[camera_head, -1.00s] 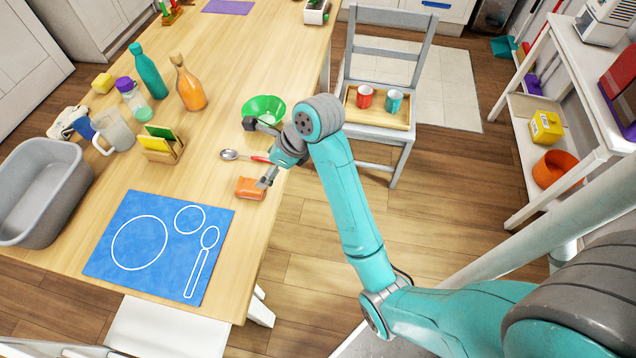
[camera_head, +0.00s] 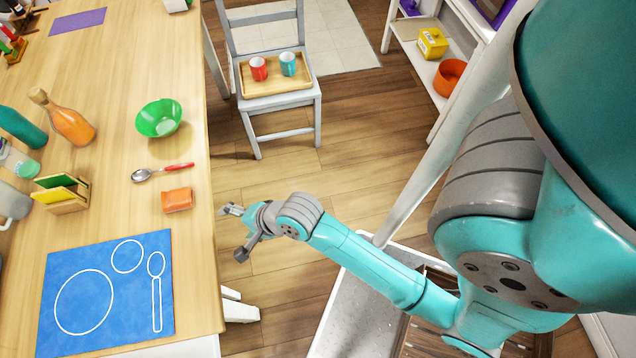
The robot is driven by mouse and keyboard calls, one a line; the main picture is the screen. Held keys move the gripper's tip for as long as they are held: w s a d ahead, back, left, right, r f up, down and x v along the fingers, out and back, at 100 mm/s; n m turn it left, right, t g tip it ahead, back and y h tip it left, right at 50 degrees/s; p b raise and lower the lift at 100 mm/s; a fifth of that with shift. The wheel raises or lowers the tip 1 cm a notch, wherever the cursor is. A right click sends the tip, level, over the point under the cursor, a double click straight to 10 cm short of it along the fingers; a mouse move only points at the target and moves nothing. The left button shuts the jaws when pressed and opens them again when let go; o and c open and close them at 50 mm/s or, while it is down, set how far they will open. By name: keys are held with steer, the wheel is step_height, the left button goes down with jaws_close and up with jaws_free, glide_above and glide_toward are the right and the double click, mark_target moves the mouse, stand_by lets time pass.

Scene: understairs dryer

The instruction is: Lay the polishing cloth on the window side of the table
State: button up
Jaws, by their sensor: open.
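A small folded orange cloth (camera_head: 177,200), which looks like the polishing cloth, lies on the wooden table (camera_head: 110,215) near its right edge. It sits below the red-handled spoon and above right of the blue placemat. My gripper (camera_head: 237,232) is open and empty, out past the table's right edge over the floor. It is apart from the cloth, to its lower right. No window shows in the view, so I cannot tell which side of the table faces it.
A green bowl (camera_head: 159,118), a spoon (camera_head: 162,172), a blue outlined placemat (camera_head: 107,294), an orange bottle (camera_head: 62,117) and a card holder (camera_head: 61,194) stand on the table. A grey chair (camera_head: 275,103) bears a tray with two cups. Bare table lies around the cloth.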

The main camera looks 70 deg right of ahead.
steer(key=s+r+n+t+h, duration=0.25)
steer(key=s+n, duration=0.65)
steer(key=s, duration=0.5)
steer(key=s+r+n+t, duration=0.3)
steer(key=s+r+n, duration=0.6)
steer(key=s+n, duration=0.1)
steer(key=shift+s+a+r+y, duration=0.3)
steer(key=shift+s+y, duration=0.15)
steer(key=shift+s, duration=0.25)
